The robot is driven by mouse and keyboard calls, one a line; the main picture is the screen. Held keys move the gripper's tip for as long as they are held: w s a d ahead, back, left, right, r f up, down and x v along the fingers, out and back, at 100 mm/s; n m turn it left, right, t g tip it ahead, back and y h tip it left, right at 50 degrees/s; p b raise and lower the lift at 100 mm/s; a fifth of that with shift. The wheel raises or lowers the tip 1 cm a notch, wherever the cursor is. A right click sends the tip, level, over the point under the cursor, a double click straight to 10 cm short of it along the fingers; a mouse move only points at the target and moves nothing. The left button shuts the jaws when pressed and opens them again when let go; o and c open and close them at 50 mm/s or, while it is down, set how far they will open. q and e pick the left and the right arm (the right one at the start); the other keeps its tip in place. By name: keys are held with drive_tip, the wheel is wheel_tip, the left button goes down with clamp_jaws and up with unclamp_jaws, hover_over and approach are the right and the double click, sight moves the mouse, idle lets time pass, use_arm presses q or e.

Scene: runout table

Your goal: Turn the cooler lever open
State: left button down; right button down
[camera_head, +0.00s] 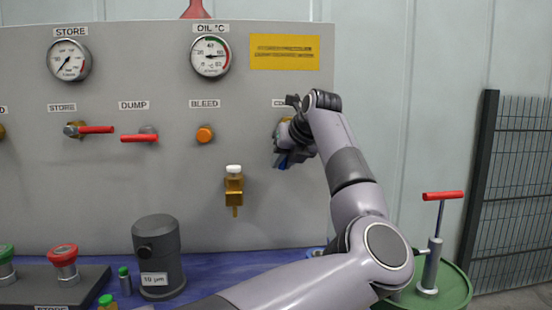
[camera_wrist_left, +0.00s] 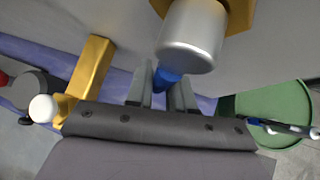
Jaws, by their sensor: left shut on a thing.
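The cooler valve is at the right of the grey panel, under a label (camera_head: 279,103) that my arm partly covers. Much of the valve is hidden by my wrist. My right gripper is not in view.
Red levers for store (camera_head: 96,130) and dump (camera_head: 140,138) and an orange bleed knob (camera_head: 205,135) are left along the panel. A brass fitting with a white cap (camera_head: 234,185) is below left of my gripper. A green drum (camera_head: 452,289) with a red-handled pump stands right.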

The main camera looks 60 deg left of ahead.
use_arm(q)
drive_tip(key=shift+w+d+n+t+h, duration=0.4)
drive_tip(key=shift+w+n+t+h, duration=0.1)
drive_tip(key=shift+w+t, duration=0.25)
drive_tip(key=c, duration=1.2)
unclamp_jaws()
drive_tip(key=shift+o, duration=0.5)
